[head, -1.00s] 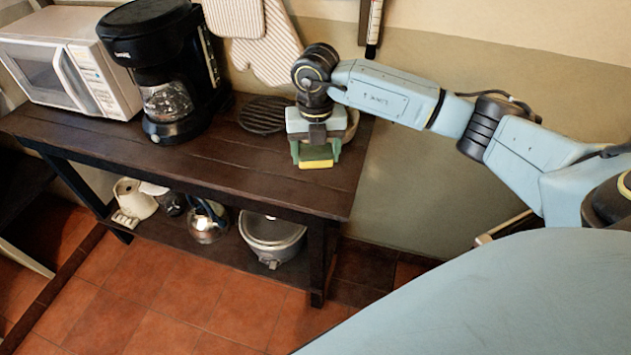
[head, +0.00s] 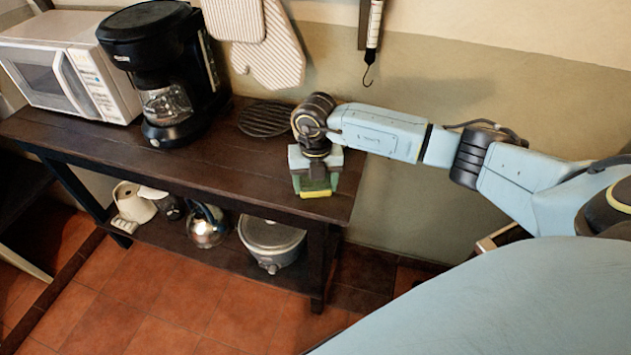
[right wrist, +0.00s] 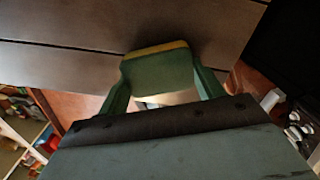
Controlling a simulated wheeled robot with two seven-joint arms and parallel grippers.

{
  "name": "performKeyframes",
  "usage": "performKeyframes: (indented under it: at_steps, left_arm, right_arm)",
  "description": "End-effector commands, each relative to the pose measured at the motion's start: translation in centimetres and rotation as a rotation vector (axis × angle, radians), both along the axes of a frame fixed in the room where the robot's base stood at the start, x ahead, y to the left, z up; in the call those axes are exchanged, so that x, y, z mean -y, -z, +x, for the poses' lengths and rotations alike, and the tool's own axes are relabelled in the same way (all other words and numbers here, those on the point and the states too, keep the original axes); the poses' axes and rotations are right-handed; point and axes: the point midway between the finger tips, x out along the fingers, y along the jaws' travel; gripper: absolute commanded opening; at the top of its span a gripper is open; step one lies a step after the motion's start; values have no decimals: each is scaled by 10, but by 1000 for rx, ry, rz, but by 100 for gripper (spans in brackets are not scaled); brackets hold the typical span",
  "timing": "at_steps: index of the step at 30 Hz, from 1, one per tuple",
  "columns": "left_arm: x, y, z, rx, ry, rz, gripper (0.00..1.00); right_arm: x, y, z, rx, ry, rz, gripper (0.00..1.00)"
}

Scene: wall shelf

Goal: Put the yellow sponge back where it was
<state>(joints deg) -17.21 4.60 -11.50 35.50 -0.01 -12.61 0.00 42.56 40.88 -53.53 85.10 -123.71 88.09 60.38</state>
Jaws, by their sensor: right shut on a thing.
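My right gripper (head: 316,182) is shut on the sponge. The sponge's yellow edge (head: 315,194) shows below the fingers in the head view, with green above it. In the right wrist view the sponge (right wrist: 160,72) sits between the two fingers, its green face toward the camera and a thin yellow strip along its far edge. The sponge is at the right end of the dark wooden table (head: 225,172), near the front edge. I cannot tell whether it touches the tabletop. My left gripper is not in view.
A round black trivet (head: 266,118) lies just behind and left of the gripper. A coffee maker (head: 165,75) and a white microwave (head: 70,70) stand further left. The tabletop's middle front is clear. A pot (head: 271,240) stands on the lower shelf.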

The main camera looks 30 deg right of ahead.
Motion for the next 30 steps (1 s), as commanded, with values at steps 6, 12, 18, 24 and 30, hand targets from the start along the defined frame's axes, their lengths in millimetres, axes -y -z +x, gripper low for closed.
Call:
performKeyframes:
  at_steps: [6,12,18,24,30]
  left_arm:
    - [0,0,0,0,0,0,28]
    - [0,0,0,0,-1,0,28]
    - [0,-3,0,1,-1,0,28]
    - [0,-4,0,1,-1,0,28]
    - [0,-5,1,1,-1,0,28]
  right_arm:
    - [0,0,0,0,0,0,89]
    - [0,0,0,0,0,0,89]
    - [0,-13,1,2,-1,0,89]
    - [1,-54,1,7,-1,0,89]
    - [0,-95,1,4,-1,0,89]
